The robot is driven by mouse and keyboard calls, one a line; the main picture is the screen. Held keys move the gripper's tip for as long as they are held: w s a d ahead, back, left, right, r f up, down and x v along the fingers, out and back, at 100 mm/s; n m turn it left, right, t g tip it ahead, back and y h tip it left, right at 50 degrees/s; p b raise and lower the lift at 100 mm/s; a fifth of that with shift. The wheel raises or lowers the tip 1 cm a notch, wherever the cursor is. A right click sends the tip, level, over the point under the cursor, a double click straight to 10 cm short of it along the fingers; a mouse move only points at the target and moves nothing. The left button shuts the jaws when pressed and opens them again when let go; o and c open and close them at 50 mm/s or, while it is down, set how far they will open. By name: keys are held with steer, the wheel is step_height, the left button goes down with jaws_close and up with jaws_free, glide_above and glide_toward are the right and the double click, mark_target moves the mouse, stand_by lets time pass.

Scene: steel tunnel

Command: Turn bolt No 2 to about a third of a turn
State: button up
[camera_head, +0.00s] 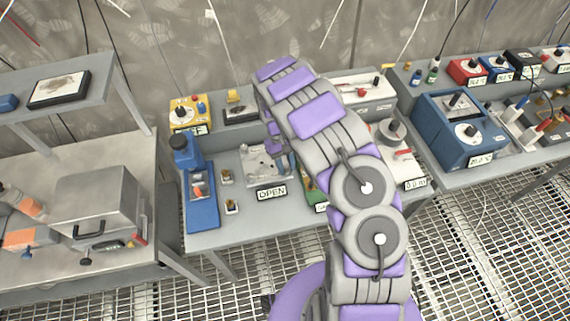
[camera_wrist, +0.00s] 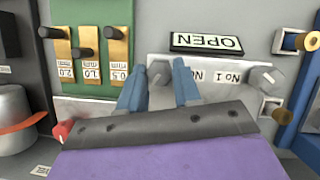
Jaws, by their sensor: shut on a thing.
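A pale metal plate (camera_wrist: 215,98) with bolts is upside down in the wrist view and also shows on the middle bench in the head view (camera_head: 257,172). A grey bolt head (camera_wrist: 160,71) is between the two blue fingers of my gripper (camera_wrist: 160,85), which is shut on it. The label beside this bolt is partly covered by a finger, so its number is hidden. A second bolt (camera_wrist: 265,78), to the right, stands by the label No 1. The held bolt's turn angle cannot be told. In the head view my arm hides part of the plate.
An OPEN sign (camera_wrist: 207,42) lies by the plate. A green board (camera_wrist: 90,20) with several brass pieces is at upper left in the wrist view. A grey knob (camera_wrist: 15,115) with an orange pointer stands at left. A blue stand (camera_head: 199,200) is left of the plate.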

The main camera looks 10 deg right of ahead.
steer(key=m+y, duration=0.1)
steer(key=m, duration=0.1)
steer(key=m+p, duration=0.1)
steer(key=m, duration=0.1)
steer(key=shift+d+m+y, duration=0.1)
steer(key=shift+m+y, duration=0.3)
steer(key=m+y+p, duration=0.1)
steer(key=m, duration=0.1)
steer(key=m+p, duration=0.1)
steer(key=m, duration=0.1)
steer(key=shift+s+d+r+t+y, duration=0.1)
steer(key=shift+d+t+y, duration=0.05)
steer(key=shift+t+y, duration=0.2)
steer(key=m+t+y+p, duration=0.1)
steer(key=m+p, duration=0.1)
steer(key=m, duration=0.3)
steer(key=shift+s+d, duration=0.1)
steer(key=shift+m+t+y+p, duration=0.45)
steer(key=shift+m+t+p, duration=0.3)
steer(key=shift+m+p, duration=0.9)
steer(key=shift+d+m, duration=0.1)
steer(key=shift+m, duration=0.35)
steer(key=o, duration=1.1)
steer(key=shift+c, duration=0.2)
steer(key=v, duration=1.7)
